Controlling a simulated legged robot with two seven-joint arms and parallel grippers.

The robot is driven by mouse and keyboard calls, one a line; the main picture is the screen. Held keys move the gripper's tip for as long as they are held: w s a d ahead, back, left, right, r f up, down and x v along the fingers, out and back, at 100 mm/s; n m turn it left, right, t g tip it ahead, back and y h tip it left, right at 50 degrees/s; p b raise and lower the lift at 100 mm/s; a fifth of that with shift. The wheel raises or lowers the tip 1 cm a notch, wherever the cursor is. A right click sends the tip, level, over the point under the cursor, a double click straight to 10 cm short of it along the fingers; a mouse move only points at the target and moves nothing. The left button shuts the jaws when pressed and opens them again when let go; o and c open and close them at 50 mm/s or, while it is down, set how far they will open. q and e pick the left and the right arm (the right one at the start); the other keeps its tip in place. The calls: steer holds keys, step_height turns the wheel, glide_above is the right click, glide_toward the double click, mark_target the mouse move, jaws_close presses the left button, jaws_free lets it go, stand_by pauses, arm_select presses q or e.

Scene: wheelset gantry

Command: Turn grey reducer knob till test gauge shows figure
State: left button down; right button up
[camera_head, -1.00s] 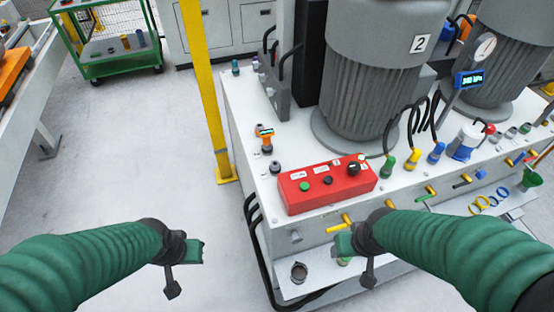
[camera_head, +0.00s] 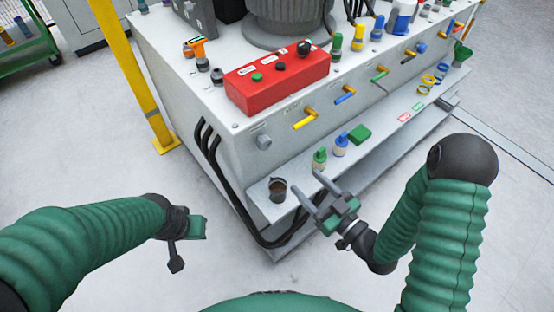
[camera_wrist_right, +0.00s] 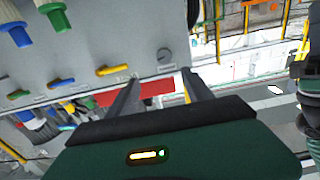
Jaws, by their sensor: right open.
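A round grey knob (camera_head: 263,142) sits on the front face of the white cabinet, near its left corner, below the red control box. It also shows in the right wrist view (camera_wrist_right: 165,56), just beyond the finger ends. My right gripper (camera_head: 308,181) is open and empty, in front of the lower shelf, to the right of and below the knob and apart from it. Its two dark fingers (camera_wrist_right: 158,80) are spread in the wrist view. My left gripper (camera_head: 196,228) hangs over the floor left of the cabinet; its jaws are unclear. No gauge reading is legible now.
The red control box (camera_head: 276,82) sits on the cabinet top. A yellow lever valve (camera_head: 303,123) is right of the knob. The shelf holds a dark cup (camera_head: 277,189), green and blue-capped bottles and a green block (camera_head: 360,133). Black hoses (camera_head: 213,160) run down the corner. A yellow post (camera_head: 125,75) stands left.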

mark_target(267, 146)
steer(key=b+x, duration=0.2)
steer(key=x, duration=0.6)
steer(key=b+x, duration=0.2)
steer(key=x, duration=0.6)
steer(key=shift+s+a+f+b, duration=0.15)
steer(key=shift+a+b, duration=0.25)
steer(key=shift+a, duration=0.4)
steer(key=shift+d, duration=0.1)
jaws_close()
steer(key=shift+m+p, duration=0.4)
steer(key=shift+p, duration=0.1)
jaws_free()
